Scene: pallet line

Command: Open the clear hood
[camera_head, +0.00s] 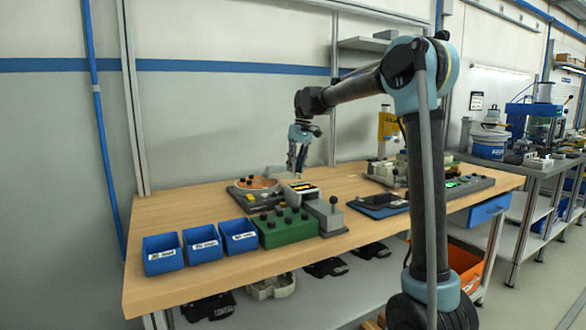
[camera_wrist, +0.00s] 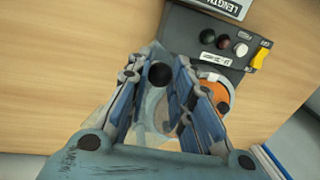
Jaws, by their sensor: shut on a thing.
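The clear hood (camera_wrist: 152,106) shows faintly in the wrist view as a see-through shape between and behind my fingers, with a round black knob (camera_wrist: 160,74). My gripper (camera_wrist: 158,78) is shut on the knob, one finger on each side. Beside it is the dark machine with an orange disc (camera_wrist: 218,90), partly behind the right finger. In the head view my gripper (camera_head: 298,172) points down just right of the orange disc (camera_head: 257,183). I cannot make out the hood there, nor tell its exact angle.
The machine's panel (camera_wrist: 205,42) has several buttons and a yellow switch (camera_wrist: 261,55). On the wooden table (camera_head: 180,215), a green block with black knobs (camera_head: 287,230) and blue bins (camera_head: 163,256) stand in front. A dark tray (camera_head: 380,205) lies to the right.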

